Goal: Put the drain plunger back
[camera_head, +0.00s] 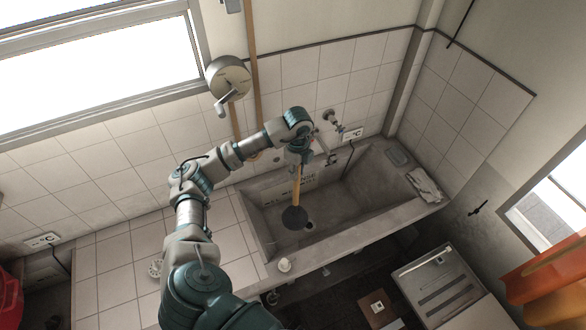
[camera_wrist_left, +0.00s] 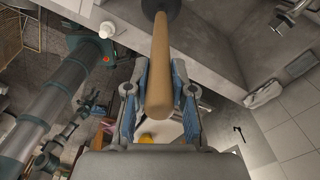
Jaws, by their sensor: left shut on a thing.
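The drain plunger has a wooden handle (camera_head: 297,184) and a dark round cup (camera_head: 295,217). My left gripper (camera_head: 299,160) is shut on the upper handle, with the cup hanging below it over the concrete washtub (camera_head: 366,211). The cup appears just left of the dark drain hole (camera_head: 309,226); I cannot tell whether it touches the tub floor. In the left wrist view, the handle (camera_wrist_left: 160,60) runs between the fingers of my left gripper (camera_wrist_left: 159,90), and the cup (camera_wrist_left: 161,7) is cut off at the top edge. I do not see my right gripper.
A tap (camera_head: 334,122) sticks out from the tiled wall behind the tub. A cloth-like item (camera_head: 425,186) lies on the tub's right rim. A small white knob-like item (camera_head: 284,265) sits on the front left rim. A metal cabinet (camera_head: 437,283) stands at the lower right.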

